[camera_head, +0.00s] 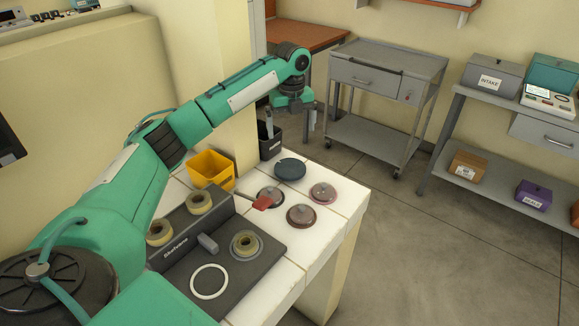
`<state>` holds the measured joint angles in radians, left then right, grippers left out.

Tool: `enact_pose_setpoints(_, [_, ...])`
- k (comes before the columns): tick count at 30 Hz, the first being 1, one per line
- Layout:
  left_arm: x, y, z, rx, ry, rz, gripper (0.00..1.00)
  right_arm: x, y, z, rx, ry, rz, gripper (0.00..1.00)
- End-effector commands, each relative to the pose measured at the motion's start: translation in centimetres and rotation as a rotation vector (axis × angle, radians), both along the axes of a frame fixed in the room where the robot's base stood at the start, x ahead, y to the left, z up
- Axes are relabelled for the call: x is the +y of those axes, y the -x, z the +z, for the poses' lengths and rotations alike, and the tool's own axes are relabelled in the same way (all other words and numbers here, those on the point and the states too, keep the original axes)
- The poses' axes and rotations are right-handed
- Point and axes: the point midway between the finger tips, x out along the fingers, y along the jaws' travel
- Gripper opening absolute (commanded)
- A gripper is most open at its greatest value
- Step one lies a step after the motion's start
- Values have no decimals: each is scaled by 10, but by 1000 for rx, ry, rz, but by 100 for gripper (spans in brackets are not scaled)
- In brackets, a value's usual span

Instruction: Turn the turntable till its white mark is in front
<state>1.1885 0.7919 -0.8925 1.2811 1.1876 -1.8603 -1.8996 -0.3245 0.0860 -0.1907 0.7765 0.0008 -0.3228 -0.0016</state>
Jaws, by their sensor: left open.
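A dark blue-grey round disc (290,169), which looks like the turntable, lies flat near the back of the white-topped table (335,215). I cannot make out a white mark on it. My left gripper (290,127) hangs down above the back of the table, beyond the disc and apart from it. It is open, with nothing seen between its fingers. My right gripper is not in view.
Several round dishes, one of them pink (323,192), lie in front of the disc. A yellow bin (211,169), a black bin (271,147) and a dark grey device (262,268) with tan rings stand nearby. A grey cart (386,80) stands behind.

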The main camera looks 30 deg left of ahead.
Motion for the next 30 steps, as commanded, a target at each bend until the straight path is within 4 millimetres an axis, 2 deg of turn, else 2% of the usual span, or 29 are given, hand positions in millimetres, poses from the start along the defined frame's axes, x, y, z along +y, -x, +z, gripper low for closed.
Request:
enact_pose_setpoints(1, [0,0,-8,0,0,0,100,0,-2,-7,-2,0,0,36])
enact_pose_setpoints(8, [0,0,-22,1,0,0,100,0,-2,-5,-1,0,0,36])
enact_pose_setpoints(21, [1,1,-111,3,-1,1,100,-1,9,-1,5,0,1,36])
enact_pose_setpoints(27, [0,0,-137,1,-1,0,100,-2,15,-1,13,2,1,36])
enact_pose_setpoints(30, [0,0,-143,0,0,0,100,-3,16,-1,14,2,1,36])
